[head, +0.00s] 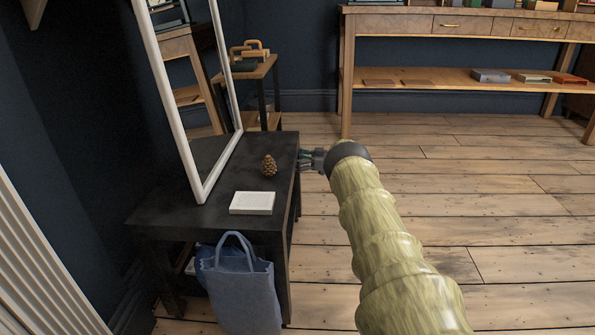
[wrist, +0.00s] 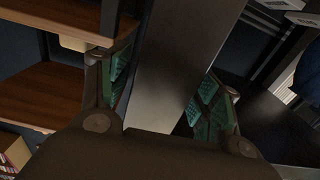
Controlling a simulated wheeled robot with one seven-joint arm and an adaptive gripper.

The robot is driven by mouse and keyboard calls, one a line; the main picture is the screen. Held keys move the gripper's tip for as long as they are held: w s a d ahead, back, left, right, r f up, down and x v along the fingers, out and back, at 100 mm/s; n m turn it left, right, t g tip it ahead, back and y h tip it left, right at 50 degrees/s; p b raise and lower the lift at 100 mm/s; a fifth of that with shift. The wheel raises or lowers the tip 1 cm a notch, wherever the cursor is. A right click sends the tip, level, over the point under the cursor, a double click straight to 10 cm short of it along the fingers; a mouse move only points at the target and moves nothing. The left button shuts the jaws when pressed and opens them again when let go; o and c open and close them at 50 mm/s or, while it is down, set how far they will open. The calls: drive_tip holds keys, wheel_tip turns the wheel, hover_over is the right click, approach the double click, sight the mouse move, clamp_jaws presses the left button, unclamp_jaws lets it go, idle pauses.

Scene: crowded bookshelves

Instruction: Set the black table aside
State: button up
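The black table (head: 225,172) is low and dark and stands against the blue wall. My gripper (head: 305,160) is at the table's right side, by the edge of its top. In the wrist view, the two green-padded fingers (wrist: 163,95) are spread either side of a dark, smooth bar (wrist: 170,70), which looks like part of the table. The pad faces show, and I see no firm grip on it. Whether the bar is a leg or the top's edge is unclear. A pine cone (head: 269,166), a white book (head: 252,203) and a white-framed mirror (head: 208,186) are on the table.
A blue bag (head: 240,290) hangs or stands at the table's front. A small wooden side table (head: 262,70) stands behind it. A long wooden console (head: 400,24) with a lower shelf is at the back right. The wooden floor (head: 480,210) to the right is clear.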

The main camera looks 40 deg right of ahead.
drive_tip(key=w+d+f+v, duration=0.1)
drive_tip(key=v, duration=1.2)
drive_tip(key=shift+d+f, duration=0.25)
drive_tip(key=shift+f, duration=0.05)
idle(0.4)
